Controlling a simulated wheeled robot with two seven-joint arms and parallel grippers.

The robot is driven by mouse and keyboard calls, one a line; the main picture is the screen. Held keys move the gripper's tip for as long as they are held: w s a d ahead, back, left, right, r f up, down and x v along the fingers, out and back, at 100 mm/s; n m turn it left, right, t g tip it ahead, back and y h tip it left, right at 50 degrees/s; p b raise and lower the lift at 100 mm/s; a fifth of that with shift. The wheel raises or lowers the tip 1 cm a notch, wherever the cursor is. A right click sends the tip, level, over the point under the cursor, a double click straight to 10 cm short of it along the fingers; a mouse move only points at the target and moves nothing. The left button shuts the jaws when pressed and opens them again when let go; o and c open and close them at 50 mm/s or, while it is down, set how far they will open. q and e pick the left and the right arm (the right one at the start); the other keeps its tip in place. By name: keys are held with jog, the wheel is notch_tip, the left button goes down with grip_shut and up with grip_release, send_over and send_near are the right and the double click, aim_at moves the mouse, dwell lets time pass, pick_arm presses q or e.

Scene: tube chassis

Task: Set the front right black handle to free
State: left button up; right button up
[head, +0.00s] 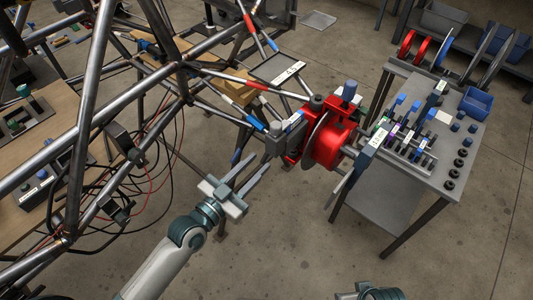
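The tube chassis (100,75) of bare metal tubes fills the left and top left of the head view. At its right corner is a red hub assembly (330,145) with a disc, a blue-topped knob and a dark knob (316,101). Black box-like parts (124,140) sit on the chassis tubes with cables hanging from them. I cannot tell for sure which dark part is the front right black handle, nor its setting. My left gripper (260,164) is open and empty, below and left of the hub, apart from it.
A grey table (440,175) at the right holds several tools, black rings and a blue bin (476,103). A wooden bench (60,110) lies behind the tubes at left. Loose cables hang left of my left gripper. The concrete floor in the middle front is clear.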

aim_at(264, 157)
pick_arm(q)
jog(key=shift+x, duration=2.65)
grip_shut()
